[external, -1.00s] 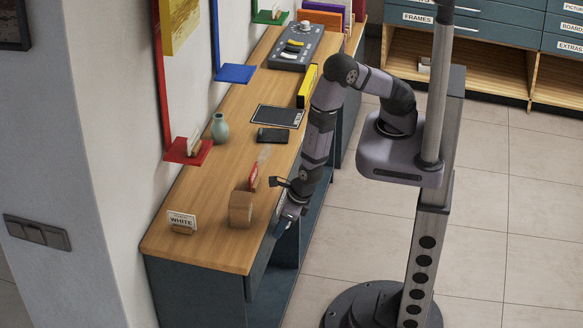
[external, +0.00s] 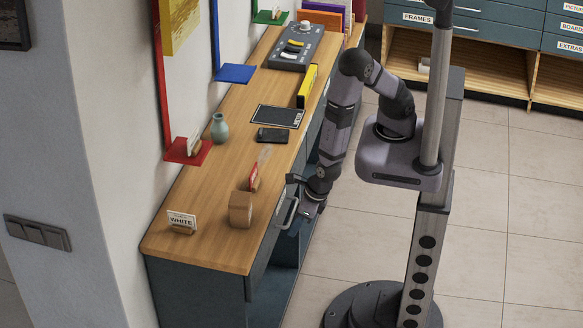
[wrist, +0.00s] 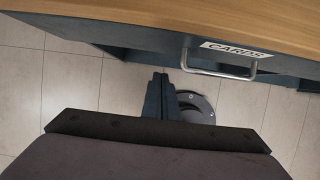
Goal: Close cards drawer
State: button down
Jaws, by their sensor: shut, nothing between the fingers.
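The cards drawer is in the near end of the wooden counter. Its teal front (external: 260,265) sits under the counter edge, and its metal handle (external: 287,213) shows beside my gripper (external: 304,214). In the wrist view the "CARDS" label (wrist: 236,50) and the handle (wrist: 220,70) are at upper right. The drawer front looks close to the counter edge; any small gap is hard to judge. My gripper (wrist: 161,82) is shut and empty, pointing down just outside the drawer front, apart from the handle.
A cardboard box (external: 241,209), a "WHITE" card stand (external: 182,222) and a red item (external: 254,176) stand on the counter (external: 215,235). Below the drawer is an open recess. Tiled floor (external: 340,235) lies clear between the counter and my base.

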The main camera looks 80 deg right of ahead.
jog(key=p+v, duration=0.2)
jog(key=v, duration=0.6)
jog(key=shift+p, duration=0.4)
jog(key=shift+d, duration=0.15)
jog(key=w+d+r+m+g+h, duration=0.1)
jog(key=w+d+r+m, duration=0.2)
jog(key=d+m, duration=0.4)
jog(key=w+d+r+m+h, duration=0.1)
jog(key=w+d+r+m, duration=0.1)
jog(key=w+d+m, duration=0.35)
jog(key=s+d+r+m+g+y, duration=0.1)
jog(key=s+d+r+m, duration=0.2)
jog(key=d+m, duration=0.4)
jog(key=s+d+r+m+g+y, duration=0.1)
jog(key=d+m, duration=0.6)
jog(key=m, duration=0.9)
jog(key=s+r+g, duration=0.1)
jog(key=s+r, duration=0.1)
jog(key=s, duration=0.1)
jog(key=shift+s, duration=0.2)
